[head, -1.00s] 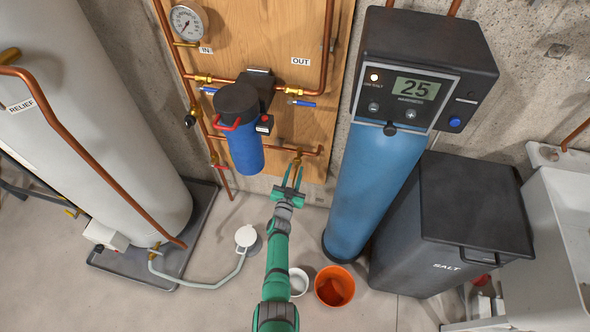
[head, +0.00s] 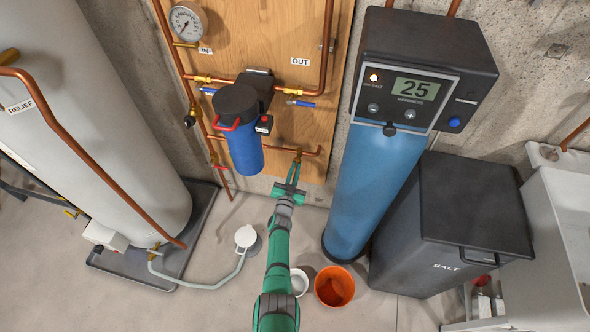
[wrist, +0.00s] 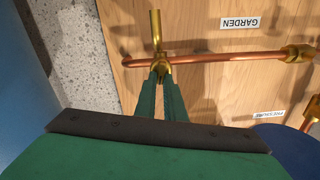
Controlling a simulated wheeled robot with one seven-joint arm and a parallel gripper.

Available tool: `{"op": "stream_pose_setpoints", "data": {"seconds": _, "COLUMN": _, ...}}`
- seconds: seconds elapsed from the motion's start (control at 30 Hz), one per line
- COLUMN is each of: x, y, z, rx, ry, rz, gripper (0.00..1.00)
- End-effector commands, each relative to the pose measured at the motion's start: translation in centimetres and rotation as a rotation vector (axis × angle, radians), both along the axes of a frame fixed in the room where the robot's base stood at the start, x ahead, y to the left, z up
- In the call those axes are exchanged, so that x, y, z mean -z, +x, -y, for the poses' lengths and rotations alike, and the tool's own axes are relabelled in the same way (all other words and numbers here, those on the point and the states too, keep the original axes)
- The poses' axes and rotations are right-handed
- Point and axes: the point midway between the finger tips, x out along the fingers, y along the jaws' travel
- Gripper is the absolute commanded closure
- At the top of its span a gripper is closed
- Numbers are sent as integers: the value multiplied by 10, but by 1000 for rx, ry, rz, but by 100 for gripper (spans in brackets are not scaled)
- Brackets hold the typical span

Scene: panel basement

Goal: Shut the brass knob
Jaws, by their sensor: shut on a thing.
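The brass knob (wrist: 161,68) is on a small brass valve on the copper pipe, low on the wooden panel. In the head view the valve (head: 298,155) shows just beyond my fingertips. My gripper (head: 294,170) reaches up to it from below, with its two green fingers close together. In the wrist view my gripper (wrist: 161,77) is shut on the knob, and the fingertips hide part of it. A brass spout (wrist: 155,28) sticks out from the far side of the pipe.
The blue filter housing (head: 246,148) hangs left of my gripper, and the blue softener tank (head: 367,185) stands to the right. An orange bucket (head: 346,275) and a white bucket (head: 299,288) are on the floor beside my arm. A GARDEN label (wrist: 240,23) is near the pipe.

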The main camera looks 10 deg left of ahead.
Motion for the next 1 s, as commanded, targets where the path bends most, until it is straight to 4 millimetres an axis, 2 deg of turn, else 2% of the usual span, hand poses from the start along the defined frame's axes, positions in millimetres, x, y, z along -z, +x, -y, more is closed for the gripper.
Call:
{"op": "stream_pose_setpoints", "data": {"seconds": 0.37, "x": 1, "y": 0, "z": 2, "rx": 1, "ry": 215, "rz": -2, "gripper": 100}}
{"op": "stream_pose_setpoints", "data": {"seconds": 1.0, "x": 6, "y": 0, "z": 7, "rx": 1, "ry": 821, "rz": -5, "gripper": 100}}
